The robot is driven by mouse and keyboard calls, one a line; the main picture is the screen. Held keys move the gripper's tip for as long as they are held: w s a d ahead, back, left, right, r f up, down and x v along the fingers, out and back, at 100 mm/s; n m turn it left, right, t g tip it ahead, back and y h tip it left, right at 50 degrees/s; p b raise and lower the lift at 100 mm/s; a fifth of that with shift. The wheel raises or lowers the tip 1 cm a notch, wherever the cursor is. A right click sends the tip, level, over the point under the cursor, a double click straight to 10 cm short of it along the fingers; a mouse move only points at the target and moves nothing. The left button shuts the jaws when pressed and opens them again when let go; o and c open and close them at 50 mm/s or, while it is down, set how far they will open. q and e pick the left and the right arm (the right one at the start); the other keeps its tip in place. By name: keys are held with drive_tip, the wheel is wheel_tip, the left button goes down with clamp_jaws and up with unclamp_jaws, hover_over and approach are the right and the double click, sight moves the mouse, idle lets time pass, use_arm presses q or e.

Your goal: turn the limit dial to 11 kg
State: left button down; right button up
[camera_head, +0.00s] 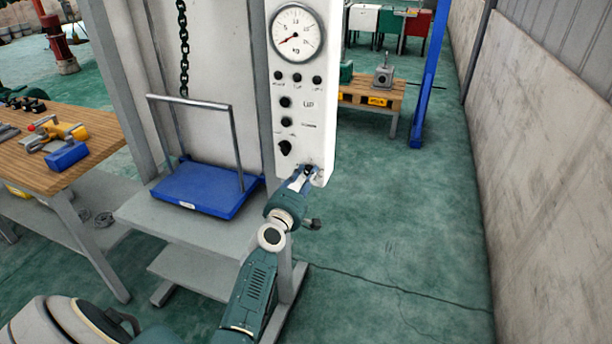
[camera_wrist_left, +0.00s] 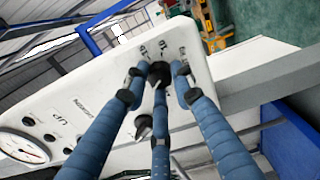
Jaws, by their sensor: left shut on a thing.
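The limit dial is a dark knob (camera_wrist_left: 159,70) at the lower end of the white control panel (camera_head: 296,105), with printed numbers around it that are partly hidden by my fingers. My left gripper (camera_head: 305,174) is at the panel's lower right corner. In the wrist view the blue fingers of my left gripper (camera_wrist_left: 158,88) are closed around the dial. I cannot read where its pointer stands. My right gripper is not in view.
A round kg gauge (camera_head: 297,33) tops the panel, its needle at the lower left. Below it are several small black buttons and another black knob (camera_head: 285,148). The green floor on the right is clear.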

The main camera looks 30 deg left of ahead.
use_arm(q)
drive_tip(key=shift+d+f+n+p, duration=0.1)
drive_tip(key=shift+n+p, duration=0.2)
drive_tip(key=shift+n, duration=1.75)
drive_tip(key=shift+d+f+n+p, duration=0.1)
drive_tip(key=shift+n+p, duration=0.2)
drive_tip(key=shift+n, duration=1.75)
drive_tip(key=shift+r, duration=0.1)
drive_tip(key=c, duration=1.4)
unclamp_jaws()
drive_tip(key=shift+r, duration=0.1)
drive_tip(key=shift+c, duration=0.2)
drive_tip(key=shift+a, duration=0.1)
drive_tip(key=v, duration=1.2)
